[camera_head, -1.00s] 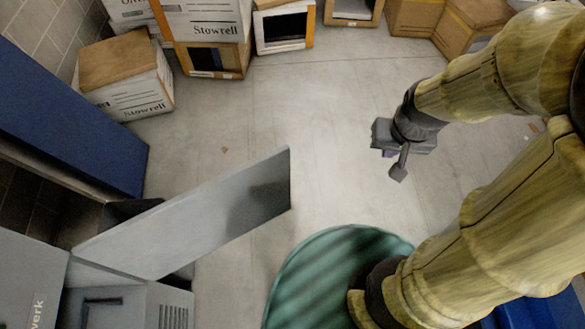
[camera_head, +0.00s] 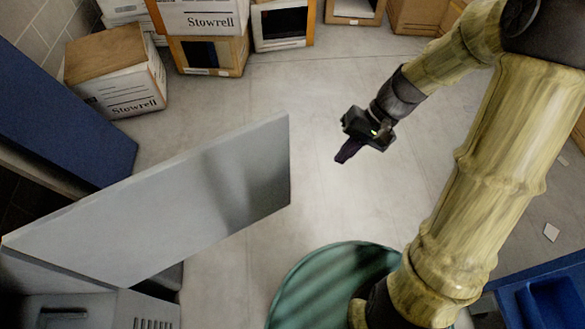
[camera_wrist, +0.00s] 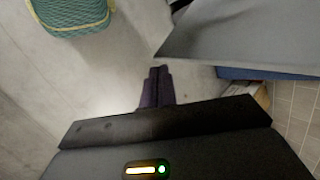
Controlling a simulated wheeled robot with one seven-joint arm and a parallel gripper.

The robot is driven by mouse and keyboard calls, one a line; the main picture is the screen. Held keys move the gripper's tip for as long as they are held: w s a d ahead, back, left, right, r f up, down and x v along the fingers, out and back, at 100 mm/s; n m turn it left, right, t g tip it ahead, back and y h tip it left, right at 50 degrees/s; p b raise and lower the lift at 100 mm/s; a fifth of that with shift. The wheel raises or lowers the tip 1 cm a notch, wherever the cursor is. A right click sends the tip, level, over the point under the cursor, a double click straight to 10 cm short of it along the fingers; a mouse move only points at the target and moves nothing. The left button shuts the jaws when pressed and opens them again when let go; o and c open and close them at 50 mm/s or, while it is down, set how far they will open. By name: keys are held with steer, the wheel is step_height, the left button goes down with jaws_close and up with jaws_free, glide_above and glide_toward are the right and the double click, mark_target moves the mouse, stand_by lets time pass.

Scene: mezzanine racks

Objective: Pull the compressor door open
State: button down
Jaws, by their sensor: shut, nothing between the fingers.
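The compressor door (camera_head: 190,205) is a flat grey panel, swung out from the grey compressor cabinet (camera_head: 95,308) at the lower left of the head view. My gripper (camera_head: 345,158) is to the right of the door's free edge, apart from it, over open floor. Its fingers are shut and empty. In the wrist view the dark fingers (camera_wrist: 157,88) lie together, and a grey panel (camera_wrist: 245,35), which looks like the door, is to their upper right. The door's handle is not visible.
Labelled boxes (camera_head: 120,75) stand along the back and far left. A blue upright panel (camera_head: 60,105) is at the left. A blue bin (camera_head: 550,300) is at the lower right. The floor (camera_head: 270,90) between door and boxes is clear.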

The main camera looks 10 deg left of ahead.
steer(key=w+a+f+n+g+y+b, duration=0.2)
steer(key=w+a+f+y+b, duration=0.3)
steer(key=b, duration=1.1)
steer(key=w+f+y, duration=0.3)
steer(key=w+y, duration=0.2)
steer(key=y, duration=0.1)
steer(key=shift+a+f+n, duration=0.2)
steer(key=shift+f+n, duration=0.15)
steer(key=shift+n, duration=0.05)
steer(key=s+a+b, duration=0.3)
steer(key=s+a, duration=0.3)
steer(key=a, duration=0.1)
